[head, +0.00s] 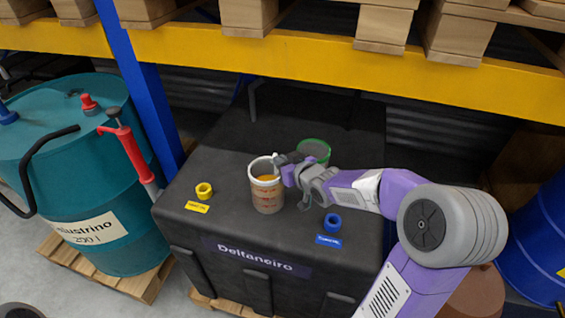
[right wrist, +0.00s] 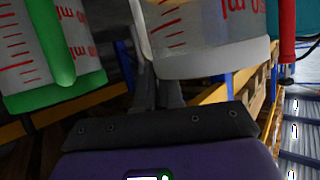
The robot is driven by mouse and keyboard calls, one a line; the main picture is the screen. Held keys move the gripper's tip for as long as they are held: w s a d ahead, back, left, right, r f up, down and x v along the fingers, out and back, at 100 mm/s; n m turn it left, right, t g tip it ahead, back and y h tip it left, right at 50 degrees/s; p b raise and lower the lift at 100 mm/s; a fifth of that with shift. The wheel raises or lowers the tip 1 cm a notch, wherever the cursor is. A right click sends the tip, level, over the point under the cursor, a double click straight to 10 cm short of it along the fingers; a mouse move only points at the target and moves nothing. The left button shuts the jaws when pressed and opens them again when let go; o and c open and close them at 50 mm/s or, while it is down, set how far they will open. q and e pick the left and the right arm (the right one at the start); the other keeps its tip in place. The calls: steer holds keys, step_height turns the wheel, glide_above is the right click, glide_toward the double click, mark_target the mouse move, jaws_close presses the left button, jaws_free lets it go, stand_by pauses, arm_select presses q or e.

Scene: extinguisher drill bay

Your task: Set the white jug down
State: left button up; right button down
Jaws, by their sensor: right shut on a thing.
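The white jug (head: 267,192) has a white rim, red markings and orange liquid inside. It is upright over the top of the black box (head: 215,235), and I cannot tell whether its base touches. My right gripper (head: 283,168) reaches in from the right and is shut on the jug at its upper right side. In the right wrist view the jug (right wrist: 205,40) shows close up with red scale marks, beyond the fingers (right wrist: 170,95). A second jug with a green rim (head: 315,150) stands behind; its green handle (right wrist: 55,45) shows in the right wrist view. My left gripper is out of view.
A yellow ring (head: 204,190) with a yellow label is left of the jug; a blue ring (head: 332,222) with a blue label is to its right. A teal drum (head: 70,170) with a red pump (head: 130,150) stands left. A yellow rack beam (head: 350,65) crosses behind.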

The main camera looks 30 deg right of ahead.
steer(key=c, duration=1.3)
jaws_free()
steer(key=shift+f, duration=0.1)
steer(key=shift+o, duration=0.2)
steer(key=shift+r, duration=0.25)
steer(key=p+v, duration=0.6)
steer(key=v, duration=0.6)
steer(key=shift+f, duration=0.1)
